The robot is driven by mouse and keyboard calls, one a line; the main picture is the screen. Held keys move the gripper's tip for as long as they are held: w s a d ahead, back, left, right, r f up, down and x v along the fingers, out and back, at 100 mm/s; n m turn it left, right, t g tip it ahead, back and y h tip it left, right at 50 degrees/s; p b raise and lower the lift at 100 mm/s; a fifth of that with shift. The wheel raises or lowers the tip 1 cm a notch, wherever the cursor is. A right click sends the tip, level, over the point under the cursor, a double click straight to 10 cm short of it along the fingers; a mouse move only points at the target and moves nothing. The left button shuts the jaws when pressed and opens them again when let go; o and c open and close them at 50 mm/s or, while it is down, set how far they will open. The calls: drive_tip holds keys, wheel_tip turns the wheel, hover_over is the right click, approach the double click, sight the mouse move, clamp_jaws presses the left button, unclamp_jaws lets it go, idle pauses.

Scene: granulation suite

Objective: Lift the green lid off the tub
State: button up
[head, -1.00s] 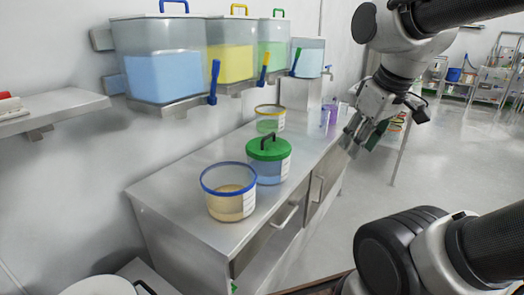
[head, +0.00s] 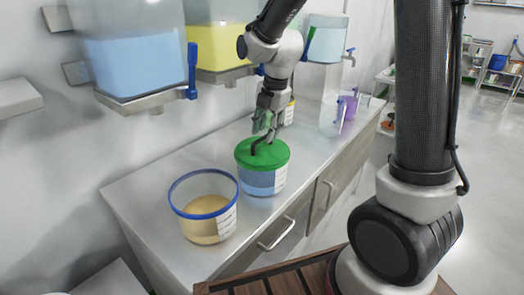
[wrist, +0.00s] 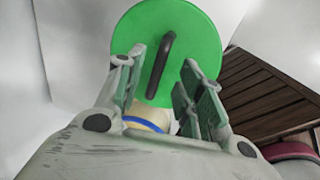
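The tub (head: 259,180) stands on the steel counter and shows blue contents through its clear wall. The green lid (head: 262,153) sits on top of it, with a dark arched handle (head: 262,141). My gripper (head: 264,129) is just above the lid, pointing down. In the wrist view the lid (wrist: 190,30) fills the upper middle, and its handle (wrist: 161,65) lies between the two spread fingers. My gripper (wrist: 158,85) is open, and I see no finger touching the handle.
An open blue-rimmed tub (head: 208,226) with tan contents stands close at the front left of the lidded tub. Hoppers with blue (head: 135,65) and yellow (head: 222,45) contents hang above the counter. Clear containers (head: 333,115) stand farther back. The front left of the counter (head: 148,195) is bare.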

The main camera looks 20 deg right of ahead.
sight(264, 136)
drive_tip(key=f, duration=0.2)
drive_tip(key=w+f, duration=0.1)
drive_tip(key=shift+a+f, duration=0.2)
drive_tip(key=shift+f, duration=0.15)
clamp_jaws()
drive_tip(key=shift+r, duration=0.15)
